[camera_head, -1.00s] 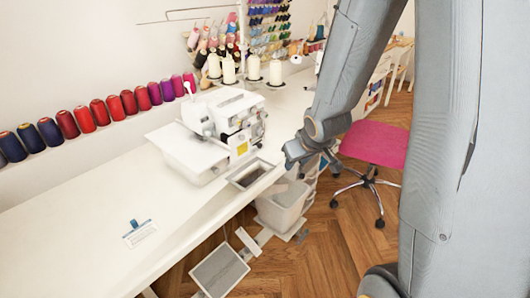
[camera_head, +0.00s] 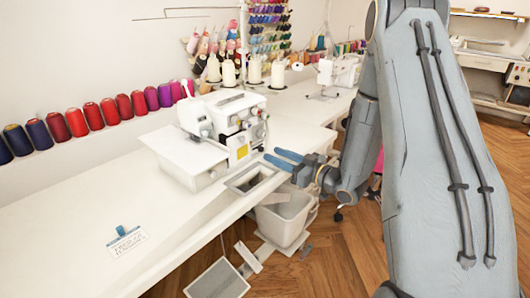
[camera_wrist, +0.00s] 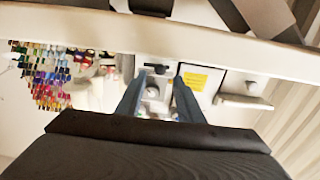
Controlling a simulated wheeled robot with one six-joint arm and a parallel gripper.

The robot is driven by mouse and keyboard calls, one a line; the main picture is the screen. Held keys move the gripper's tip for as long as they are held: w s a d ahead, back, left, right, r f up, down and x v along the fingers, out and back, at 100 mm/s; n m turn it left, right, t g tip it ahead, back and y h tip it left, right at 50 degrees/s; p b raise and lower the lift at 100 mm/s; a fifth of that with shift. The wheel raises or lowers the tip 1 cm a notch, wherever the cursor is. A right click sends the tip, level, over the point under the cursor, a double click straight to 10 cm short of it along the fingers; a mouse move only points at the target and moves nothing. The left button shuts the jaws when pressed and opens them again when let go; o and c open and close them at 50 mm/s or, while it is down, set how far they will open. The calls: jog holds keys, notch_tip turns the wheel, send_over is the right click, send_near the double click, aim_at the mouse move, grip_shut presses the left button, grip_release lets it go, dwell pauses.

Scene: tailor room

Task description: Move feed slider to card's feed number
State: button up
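The white sewing machine (camera_head: 208,122) stands on the long white table, with knobs and a yellow label on its right side. The yellow label (camera_wrist: 195,80) also shows in the wrist view, near small dark and grey controls (camera_wrist: 153,91). I cannot tell which part is the feed slider. The card (camera_head: 127,242), white with a blue clip, lies near the front of the table; its print is too small to read. My gripper (camera_head: 279,160) is right of the machine, near the table's front edge. Its blue fingers are apart and empty, and in the wrist view the controls show between them.
A grey bin (camera_head: 285,217) and a pedal (camera_head: 217,280) are below. Thread cones stand behind the machine. A pale bar crosses the wrist view.

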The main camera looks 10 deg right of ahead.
aim_at(262, 149)
jog(key=shift+x, duration=2.6)
grip_shut()
